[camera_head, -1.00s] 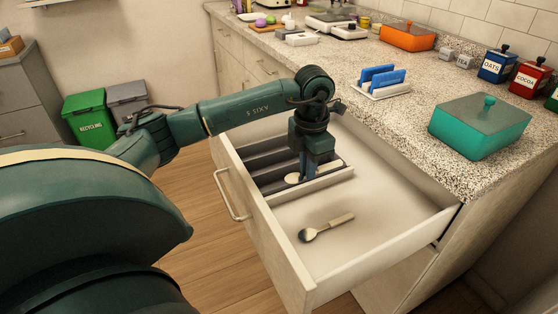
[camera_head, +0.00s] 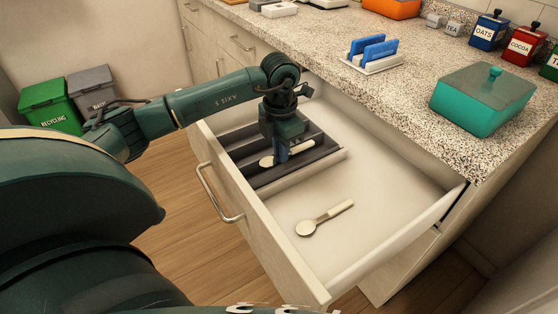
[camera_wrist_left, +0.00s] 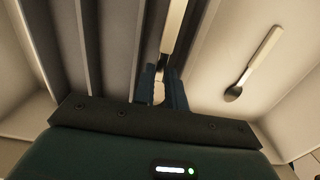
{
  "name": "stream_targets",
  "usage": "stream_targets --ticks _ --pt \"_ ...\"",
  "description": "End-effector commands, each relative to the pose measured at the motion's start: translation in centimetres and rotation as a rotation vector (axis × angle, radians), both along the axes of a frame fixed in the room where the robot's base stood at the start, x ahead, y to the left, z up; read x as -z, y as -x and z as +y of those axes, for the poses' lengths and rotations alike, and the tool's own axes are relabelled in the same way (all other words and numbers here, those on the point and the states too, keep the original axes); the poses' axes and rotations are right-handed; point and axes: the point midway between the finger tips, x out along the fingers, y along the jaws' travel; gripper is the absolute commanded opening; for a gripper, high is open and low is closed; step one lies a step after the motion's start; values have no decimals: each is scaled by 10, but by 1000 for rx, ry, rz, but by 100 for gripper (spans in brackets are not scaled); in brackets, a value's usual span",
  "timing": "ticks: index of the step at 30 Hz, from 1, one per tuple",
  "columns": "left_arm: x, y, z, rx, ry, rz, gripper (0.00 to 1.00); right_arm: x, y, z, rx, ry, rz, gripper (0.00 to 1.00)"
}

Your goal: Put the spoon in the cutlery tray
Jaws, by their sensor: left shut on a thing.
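The cutlery tray (camera_head: 297,178) is dark inside with long compartments and sits in the left part of the open drawer. My left gripper (camera_head: 282,157) points down over the tray's near-right compartment. It is shut on a pale-handled spoon (camera_head: 300,147), whose rounded end shows left of the fingers. In the left wrist view the spoon's handle (camera_wrist_left: 175,28) runs up from between the fingers (camera_wrist_left: 161,93), along the compartment. I cannot tell whether it touches the tray floor. A second spoon (camera_head: 323,218), with a cream handle, lies on the drawer floor right of the tray; it also shows in the wrist view (camera_wrist_left: 254,64).
The drawer (camera_head: 375,205) is pulled out below the speckled counter (camera_head: 415,105), with free floor right of the tray. A teal box (camera_head: 482,105) and a blue-and-white rack (camera_head: 372,60) stand on the counter. Bins (camera_head: 50,103) stand at the left.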

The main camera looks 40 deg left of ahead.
Motion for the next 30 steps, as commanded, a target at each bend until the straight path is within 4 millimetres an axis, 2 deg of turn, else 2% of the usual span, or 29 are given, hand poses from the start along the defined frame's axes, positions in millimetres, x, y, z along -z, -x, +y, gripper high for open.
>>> stream_targets --ticks 5,12,23,24,27,30 --pt "14 0 0 -1 0 0 0 -2 0 -1 0 1 -10 27" --pt "45 0 0 -1 0 1 0 -1 0 -1 1 3 -19 27" --pt "50 0 0 -1 -1 -1 0 0 0 -2 3 3 -25 27" --pt "49 0 0 -1 -1 -1 14 -1 0 -2 3 4 -26 27" --pt "49 0 0 -1 -1 -1 22 -2 0 -2 4 3 -25 27" --pt "49 0 0 -1 -1 -1 22 -2 0 -2 5 2 -25 27"
